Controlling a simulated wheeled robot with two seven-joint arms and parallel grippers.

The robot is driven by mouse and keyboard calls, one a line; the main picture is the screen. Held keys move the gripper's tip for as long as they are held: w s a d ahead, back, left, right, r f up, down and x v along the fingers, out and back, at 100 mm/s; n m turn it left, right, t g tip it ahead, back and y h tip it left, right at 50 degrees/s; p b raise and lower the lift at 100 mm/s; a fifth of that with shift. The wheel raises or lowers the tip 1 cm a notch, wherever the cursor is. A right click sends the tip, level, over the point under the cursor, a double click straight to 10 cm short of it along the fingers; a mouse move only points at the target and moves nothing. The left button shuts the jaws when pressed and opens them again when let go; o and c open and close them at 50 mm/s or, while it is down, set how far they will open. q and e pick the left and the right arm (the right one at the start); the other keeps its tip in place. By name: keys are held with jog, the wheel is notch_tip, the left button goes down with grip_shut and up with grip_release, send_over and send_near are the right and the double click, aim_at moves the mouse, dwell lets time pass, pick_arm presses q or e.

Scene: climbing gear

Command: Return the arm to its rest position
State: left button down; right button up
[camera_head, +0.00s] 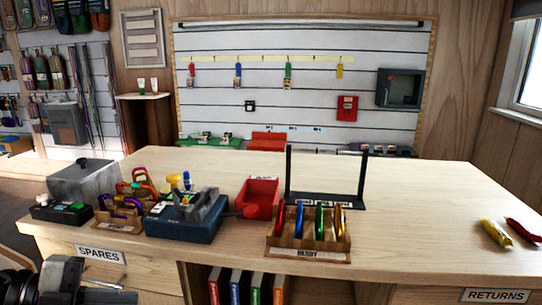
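Part of my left arm shows as dark grey and black links in the bottom left corner, below the front edge of the wooden counter (400,215). Its gripper end (108,290) is cut off and unclear, so I cannot tell whether the fingers are open or shut. It is apart from the things on the counter. My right arm and gripper are not in view.
A wooden rack (308,254) holds several coloured carabiners. Left of it are a red bin (259,196), a blue box (185,226) and a grey box (84,183). A black frame (325,199) stands behind. Yellow (496,233) and red (522,232) items lie right. The right-centre counter is clear.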

pick_arm(q)
notch_tip(320, 180, down, 13)
jog(key=s+n+t+y, duration=0.1)
jog(key=n+t+y, duration=0.65)
jog(key=n, duration=0.75)
jog(key=s+d+f+n+g+y, duration=0.1)
jog(key=s+d+f+n+g, duration=0.2)
jog(key=s+d+f+n, duration=0.4)
jog(key=s+d+f, duration=0.1)
jog(key=d+f, duration=0.3)
jog(key=shift+d+f+n+y, duration=0.15)
jog(key=shift+f+n+y, duration=0.1)
jog(key=shift+n+y, duration=0.15)
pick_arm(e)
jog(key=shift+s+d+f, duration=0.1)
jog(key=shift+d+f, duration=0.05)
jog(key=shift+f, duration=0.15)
pick_arm(q)
jog(key=shift+w, duration=0.1)
